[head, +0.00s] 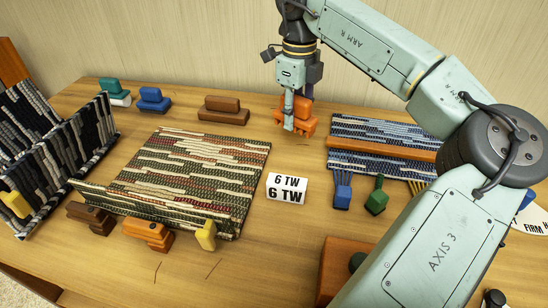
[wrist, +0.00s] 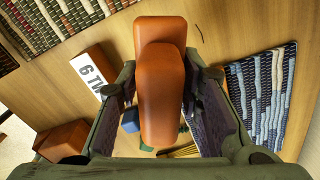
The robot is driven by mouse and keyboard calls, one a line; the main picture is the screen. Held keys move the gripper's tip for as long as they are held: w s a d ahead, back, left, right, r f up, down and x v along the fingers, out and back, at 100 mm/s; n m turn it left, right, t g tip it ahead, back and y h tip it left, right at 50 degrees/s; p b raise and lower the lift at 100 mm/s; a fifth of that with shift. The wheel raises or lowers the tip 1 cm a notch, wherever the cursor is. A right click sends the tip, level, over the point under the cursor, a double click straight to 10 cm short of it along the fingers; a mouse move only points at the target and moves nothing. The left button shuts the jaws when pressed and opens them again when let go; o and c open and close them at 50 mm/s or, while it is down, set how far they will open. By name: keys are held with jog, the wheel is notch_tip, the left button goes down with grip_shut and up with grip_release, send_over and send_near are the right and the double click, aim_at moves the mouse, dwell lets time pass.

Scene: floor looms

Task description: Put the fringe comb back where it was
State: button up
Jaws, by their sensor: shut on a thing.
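My gripper (head: 301,108) is shut on an orange-brown two-part block (head: 298,124), which may be the fringe comb. The block fills the middle of the wrist view (wrist: 160,95), one rounded piece lying over another, between the two fingers. No teeth show on it. It is over the back part of the table, between the striped mat and the blue mat; I cannot tell whether its underside touches the table. A blue toothed tool (head: 342,196) and a green tool (head: 376,197) lie before the blue mat.
Teal (head: 114,92), blue (head: 151,99) and brown (head: 224,110) two-part blocks stand along the back. A striped mat (head: 190,165) lies in the middle and a blue mat (head: 375,132) at right. A "6 TW" sign (head: 286,189) stands between them. Bare wood surrounds the sign.

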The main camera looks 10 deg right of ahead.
notch_tip(320, 180, down, 10)
jog(key=shift+r+p, duration=0.1)
jog(key=shift+p, duration=0.8)
jog(key=shift+f, duration=0.25)
jog(key=o, duration=1.1)
jog(key=shift+r, duration=0.1)
notch_tip(320, 180, up, 12)
jog(key=shift+r+b, duration=0.15)
jog(key=shift+b, duration=0.65)
